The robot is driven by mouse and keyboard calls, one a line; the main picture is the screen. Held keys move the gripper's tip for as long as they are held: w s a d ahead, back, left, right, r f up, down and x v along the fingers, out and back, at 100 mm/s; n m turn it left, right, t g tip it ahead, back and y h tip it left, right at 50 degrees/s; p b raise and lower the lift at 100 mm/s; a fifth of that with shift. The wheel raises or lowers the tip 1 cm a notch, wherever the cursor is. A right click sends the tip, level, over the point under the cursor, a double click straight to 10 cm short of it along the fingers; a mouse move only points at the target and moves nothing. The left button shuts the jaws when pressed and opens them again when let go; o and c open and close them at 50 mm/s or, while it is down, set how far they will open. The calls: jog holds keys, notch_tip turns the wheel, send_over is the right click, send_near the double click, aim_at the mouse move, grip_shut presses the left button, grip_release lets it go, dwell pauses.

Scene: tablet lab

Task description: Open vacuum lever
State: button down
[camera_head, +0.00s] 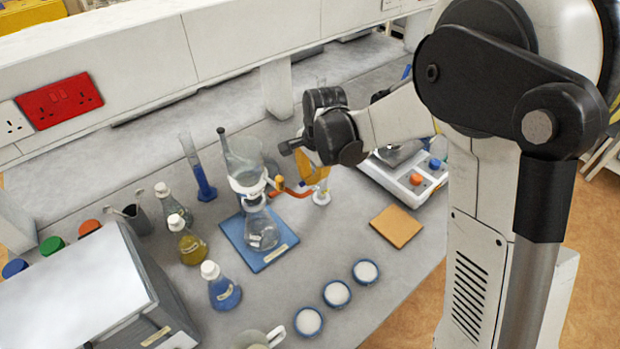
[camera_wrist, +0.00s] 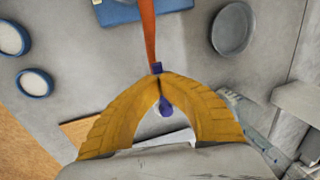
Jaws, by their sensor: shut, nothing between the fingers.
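My gripper (camera_head: 314,176) is low over the bench, just right of the glass filter flask (camera_head: 262,230) on its blue mat (camera_head: 280,250). In the wrist view its yellow fingers (camera_wrist: 158,88) meet at the tips with nothing held. A small blue-purple part, which looks like the vacuum lever (camera_wrist: 166,108), shows at the fingertips; I cannot tell whether they touch it. An orange hose (camera_wrist: 149,35) runs from there towards the mat. In the head view the hose (camera_head: 298,192) reaches a small white fitting (camera_head: 321,197); the lever is not clear there.
Several stoppered flasks (camera_head: 187,245) and a blue-filled cylinder (camera_head: 203,180) stand left of the mat. Blue-rimmed dishes of white powder (camera_head: 337,293) are in front. A tan pad (camera_head: 396,226) and a balance (camera_head: 405,180) are to the right. A grey shelf (camera_head: 240,40) runs behind.

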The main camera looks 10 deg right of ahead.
dwell(0.3)
jog(key=c, duration=1.5)
grip_release()
jog(key=shift+f, duration=0.1)
jog(key=r, duration=0.4)
jog(key=s+d+r, duration=0.1)
jog(key=r, duration=0.3)
jog(key=s+r, duration=0.1)
jog(key=r, duration=0.3)
jog(key=shift+d, duration=0.2)
jog(key=s+d+f+n+t+b, duration=0.1)
jog(key=s+d+n+b, duration=0.1)
jog(key=s, duration=0.4)
jog(key=s+d+f+n+t+b, duration=0.2)
jog(key=s+d+n+b, duration=0.1)
jog(key=s+d+n, duration=0.2)
jog(key=s+d+f+n+t+h+b, duration=0.1)
jog(key=s+d+f+n+t+b, duration=0.1)
jog(key=s, duration=0.6)
jog(key=shift+s+d+f+n+b, duration=0.15)
jog(key=shift+d+n+b, duration=0.2)
jog(key=shift+d+n, duration=0.3)
jog(key=shift+s+d+n+b, duration=0.15)
jog(key=shift+d+n+b, duration=0.2)
jog(key=shift+d+n, duration=0.25)
